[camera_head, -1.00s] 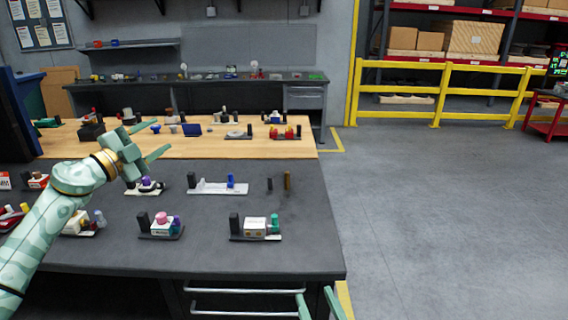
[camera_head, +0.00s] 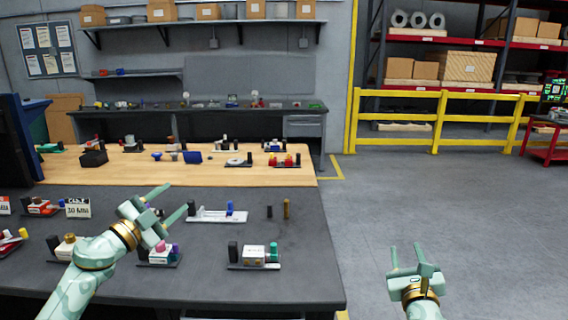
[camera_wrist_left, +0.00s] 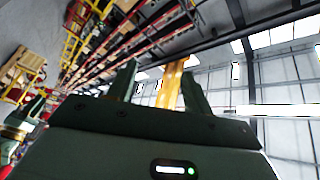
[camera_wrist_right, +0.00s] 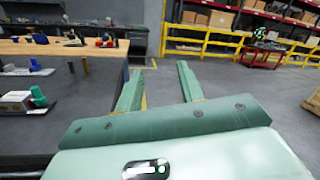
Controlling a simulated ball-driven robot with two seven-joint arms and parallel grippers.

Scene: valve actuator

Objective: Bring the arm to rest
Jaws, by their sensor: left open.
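My left gripper (camera_head: 168,199) is above the dark front part of the table, with its two fingers apart and nothing between them. In the left wrist view its fingers (camera_wrist_left: 158,88) are spread, pointing up toward the ceiling and a blurred orange-brown shape behind. My right gripper (camera_head: 409,252) is to the right of the table, over bare floor, with its fingers apart. In the right wrist view its fingers (camera_wrist_right: 157,85) are wide apart and empty, with floor beyond. Part of the left gripper hides a valve assembly behind it.
A white valve assembly with a teal cap (camera_head: 254,257) and a long white one with a blue part (camera_head: 217,214) stand on the dark table (camera_head: 210,284). A wooden strip (camera_head: 110,174) with several parts lies behind. Floor (camera_head: 400,200) on the right is clear.

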